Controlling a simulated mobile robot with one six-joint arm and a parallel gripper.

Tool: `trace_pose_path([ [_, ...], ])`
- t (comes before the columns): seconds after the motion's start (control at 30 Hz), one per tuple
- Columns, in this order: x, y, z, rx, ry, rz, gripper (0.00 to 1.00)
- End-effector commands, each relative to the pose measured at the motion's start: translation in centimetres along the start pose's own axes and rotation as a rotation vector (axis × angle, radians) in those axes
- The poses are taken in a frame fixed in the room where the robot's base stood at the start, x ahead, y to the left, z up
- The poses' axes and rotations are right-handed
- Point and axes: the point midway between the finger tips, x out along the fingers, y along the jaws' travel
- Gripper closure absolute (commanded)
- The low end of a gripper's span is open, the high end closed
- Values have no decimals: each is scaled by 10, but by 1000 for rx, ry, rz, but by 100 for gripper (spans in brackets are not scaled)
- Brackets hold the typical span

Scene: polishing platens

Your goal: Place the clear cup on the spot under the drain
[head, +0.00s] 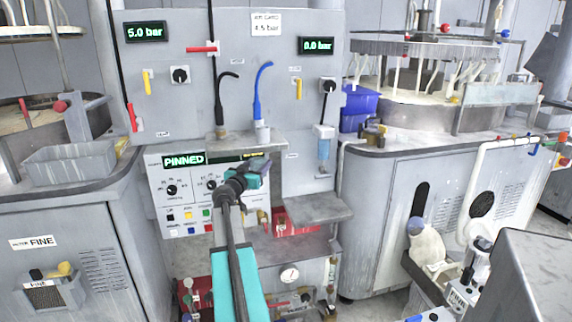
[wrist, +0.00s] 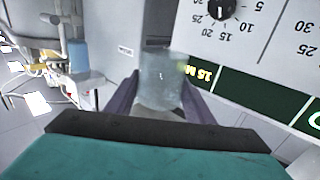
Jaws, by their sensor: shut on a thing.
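My gripper (head: 258,168) is in front of the panel with the PINNED display, left of the grey shelf. In the wrist view my gripper (wrist: 160,100) has its dark jaws shut on the sides of the clear cup (wrist: 161,80), a pale see-through cylinder. I cannot make the cup out clearly in the head view. A filter bowl with blue in it (head: 323,148) hangs on the wall at the right, above a bare grey shelf (head: 318,208). I cannot make out the drain or a marked spot. A blue-tinted part, likely the same bowl (wrist: 78,56), shows in the wrist view.
The control panel (head: 180,190) with dials and buttons is close to the gripper's left; its dial (wrist: 222,8) looms in the wrist view. A ledge with two hose fittings (head: 240,143) is just above. Red boxes (head: 296,222) and a gauge (head: 289,275) are below.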

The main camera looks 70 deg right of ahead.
Motion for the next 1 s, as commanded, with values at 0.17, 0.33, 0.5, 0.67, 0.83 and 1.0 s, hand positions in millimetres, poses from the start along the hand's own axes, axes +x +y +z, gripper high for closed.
trace_pose_path([
  [0.17,-38,-68,10,-2,6,-220,74],
  [0.33,-80,-127,18,-3,10,-421,74],
  [0.5,-130,-179,26,-3,11,-617,74],
  [0.67,-183,-221,34,-3,12,-798,74],
  [0.83,-243,-256,41,-2,11,-982,74],
  [1.0,-300,-281,48,-1,9,-1146,74],
])
